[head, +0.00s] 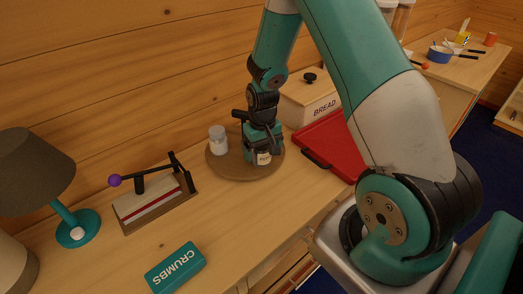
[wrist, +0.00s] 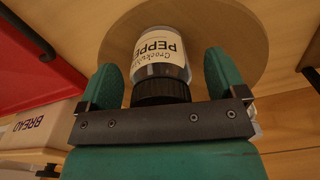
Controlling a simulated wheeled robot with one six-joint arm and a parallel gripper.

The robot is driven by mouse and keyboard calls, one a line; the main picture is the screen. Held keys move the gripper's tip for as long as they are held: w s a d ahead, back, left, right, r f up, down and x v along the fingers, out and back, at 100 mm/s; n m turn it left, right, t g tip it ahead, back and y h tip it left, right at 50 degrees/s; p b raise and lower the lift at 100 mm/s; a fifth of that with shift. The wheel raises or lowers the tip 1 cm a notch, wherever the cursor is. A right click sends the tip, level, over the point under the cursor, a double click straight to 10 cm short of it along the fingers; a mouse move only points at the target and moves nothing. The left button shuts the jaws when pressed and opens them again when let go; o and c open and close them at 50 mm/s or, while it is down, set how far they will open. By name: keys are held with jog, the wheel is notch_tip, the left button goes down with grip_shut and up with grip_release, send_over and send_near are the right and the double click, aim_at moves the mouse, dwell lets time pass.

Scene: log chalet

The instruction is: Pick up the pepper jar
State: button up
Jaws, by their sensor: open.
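The pepper jar (wrist: 158,52) has a cream label reading "PEPPE" and a black lid. It stands on a round wooden board (head: 222,168). My gripper (wrist: 160,80) is open, with one teal finger on each side of the jar and a visible gap at each side. In the head view my gripper (head: 263,150) comes down over the jar, and only the jar's lower label (head: 264,158) shows beneath it.
A white-lidded jar (head: 218,140) stands on the same board, left of my gripper. A bread box (head: 310,98) and a red tray (head: 328,142) are close on the right. A lever device (head: 155,200), a lamp (head: 70,215) and a "CRUMBS" box (head: 175,268) stand left and in front.

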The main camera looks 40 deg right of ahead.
jog(key=c, duration=1)
jog(key=shift+c, duration=0.5)
jog(key=shift+r, duration=0.15)
